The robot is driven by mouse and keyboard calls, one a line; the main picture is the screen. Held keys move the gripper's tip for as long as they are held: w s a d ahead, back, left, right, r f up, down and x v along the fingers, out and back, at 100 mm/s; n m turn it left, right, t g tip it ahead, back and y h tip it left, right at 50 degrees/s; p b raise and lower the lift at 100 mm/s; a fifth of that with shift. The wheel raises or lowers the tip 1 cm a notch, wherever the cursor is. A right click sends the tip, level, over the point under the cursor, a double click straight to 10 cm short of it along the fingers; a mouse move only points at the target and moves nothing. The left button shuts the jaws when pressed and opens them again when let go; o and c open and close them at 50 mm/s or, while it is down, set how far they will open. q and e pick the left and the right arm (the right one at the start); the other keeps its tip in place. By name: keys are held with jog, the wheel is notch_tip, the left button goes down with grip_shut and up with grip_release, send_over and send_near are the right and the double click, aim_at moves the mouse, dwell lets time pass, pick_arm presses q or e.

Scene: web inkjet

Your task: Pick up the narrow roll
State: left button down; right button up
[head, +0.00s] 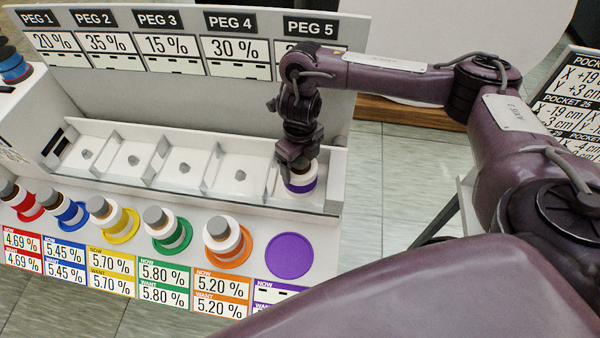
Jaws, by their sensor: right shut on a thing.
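My right gripper (296,160) reaches down into the rightmost compartment of the white trough, below the PEG 5 sign. It is shut on a short white cylinder with a purple band (301,183). The gripper hides the cylinder's top, and I cannot tell whether its base touches the compartment floor. My left gripper is not in view.
The trough's other compartments (181,168) hold only small grey pegs. Several white, grey-capped bottles (222,232) stand on coloured discs along the front ledge. The purple disc (289,255) is bare. Peg signs (232,50) rise behind; a pocket board (570,100) stands at right.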

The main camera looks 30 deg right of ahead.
jog(key=shift+w+r, duration=0.1)
jog(key=shift+r, duration=0.45)
notch_tip(320, 180, up, 19)
jog(key=p, duration=0.4)
dwell(0.4)
